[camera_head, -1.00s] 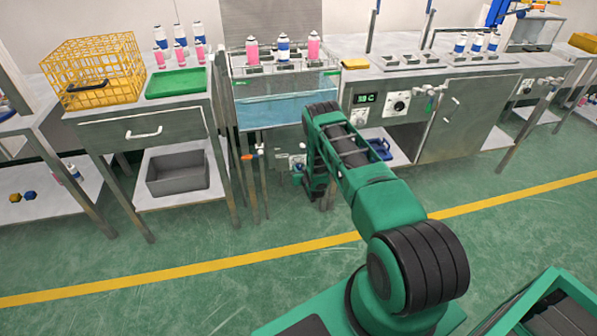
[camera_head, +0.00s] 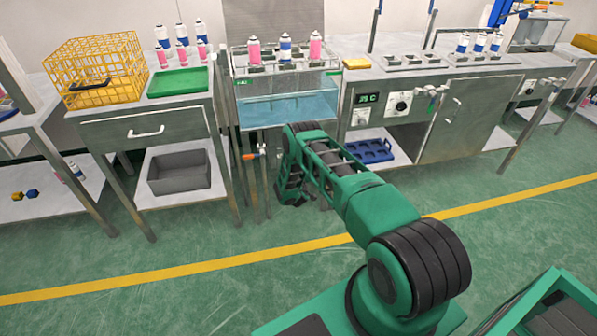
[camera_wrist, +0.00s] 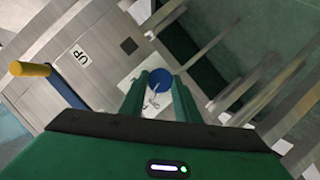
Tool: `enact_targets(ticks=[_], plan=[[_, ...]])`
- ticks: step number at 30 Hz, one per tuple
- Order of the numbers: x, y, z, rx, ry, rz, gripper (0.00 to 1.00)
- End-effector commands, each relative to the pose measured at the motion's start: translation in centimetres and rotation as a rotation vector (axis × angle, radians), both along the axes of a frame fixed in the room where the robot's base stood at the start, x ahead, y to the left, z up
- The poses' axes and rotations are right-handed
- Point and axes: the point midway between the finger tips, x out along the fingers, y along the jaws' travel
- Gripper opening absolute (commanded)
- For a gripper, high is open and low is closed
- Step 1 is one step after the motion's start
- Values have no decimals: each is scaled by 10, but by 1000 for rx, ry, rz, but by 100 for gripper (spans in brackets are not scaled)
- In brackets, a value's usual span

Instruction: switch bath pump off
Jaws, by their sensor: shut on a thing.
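The bath (camera_head: 285,108), a clear-sided tank of blue water, stands at the back centre with cans in a rack over it. My gripper (camera_wrist: 159,88) is below the bath, with its tips hidden behind my arm in the head view. In the wrist view its two green fingers are shut on a blue round knob (camera_wrist: 158,78), which shows between the tips. I cannot read any on or off marking on the knob. A thin metal piece shows just below it. The pump itself is not clearly visible.
An orange-handled valve (camera_head: 249,156) sits left of my arm under the bath; a yellow handle (camera_wrist: 30,69) shows in the wrist view. The bench control panel (camera_head: 379,103) is to the right, above a blue tray (camera_head: 369,150). Table legs stand close by.

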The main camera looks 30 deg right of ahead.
Motion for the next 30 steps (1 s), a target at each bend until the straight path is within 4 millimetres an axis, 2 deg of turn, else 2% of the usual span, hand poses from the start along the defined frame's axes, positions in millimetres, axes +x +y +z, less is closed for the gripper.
enact_targets(ticks=[1,12,30], plan=[[2,7,-2,-28,6,7,7],[3,7,-3,-214,58,9,7],[4,9,-3,-255,71,11,7]])
